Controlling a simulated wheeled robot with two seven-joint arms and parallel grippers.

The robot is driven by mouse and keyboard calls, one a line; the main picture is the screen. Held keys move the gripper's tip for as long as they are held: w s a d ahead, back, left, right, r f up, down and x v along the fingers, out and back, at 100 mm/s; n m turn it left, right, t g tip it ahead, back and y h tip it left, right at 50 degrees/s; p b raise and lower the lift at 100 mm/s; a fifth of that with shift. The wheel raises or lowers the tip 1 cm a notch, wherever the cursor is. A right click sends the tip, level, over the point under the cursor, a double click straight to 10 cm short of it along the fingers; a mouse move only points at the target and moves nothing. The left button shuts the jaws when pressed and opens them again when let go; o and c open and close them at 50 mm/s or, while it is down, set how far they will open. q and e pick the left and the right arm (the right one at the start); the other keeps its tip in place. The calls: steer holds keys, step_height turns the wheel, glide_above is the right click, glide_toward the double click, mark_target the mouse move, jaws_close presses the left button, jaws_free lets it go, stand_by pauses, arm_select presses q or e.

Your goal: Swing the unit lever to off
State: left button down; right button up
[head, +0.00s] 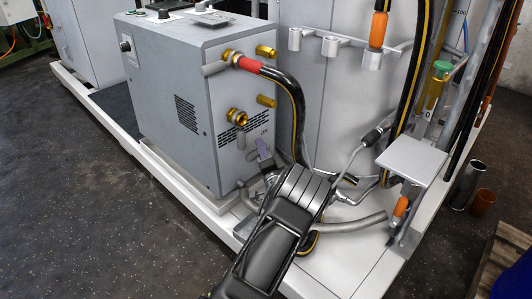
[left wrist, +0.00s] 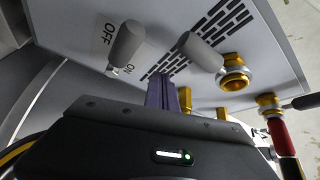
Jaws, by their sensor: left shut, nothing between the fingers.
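The unit is a grey box (head: 165,90) on a white platform. In the left wrist view a grey lever (left wrist: 125,45) sits on the unit's face, between the printed words OFF and ON. In the head view a grey lever (head: 243,190) shows low on the unit's face, just left of my left gripper. My left gripper (head: 264,152) is shut and empty, with its purplish fingers pointing at the unit's face. In the wrist view its fingers (left wrist: 162,93) are close to the lever, below and right of it; I cannot tell whether they touch. My right gripper is out of view.
A brass valve (head: 237,117) with its own grey handle is above the left gripper. A black hose with a red end (head: 248,65) curves down right of the unit. A metal stand (head: 412,158) and pipes are at the right. Dark floor (head: 80,200) is clear at left.

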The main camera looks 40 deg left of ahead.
arm_select(q)
steer(key=d+f+p, duration=0.1)
steer(key=d+f, duration=0.3)
steer(key=d, duration=0.4)
steer(key=shift+s+d+f+p, duration=0.2)
steer(key=shift+s+f+p, duration=0.1)
steer(key=shift+f+p, duration=0.1)
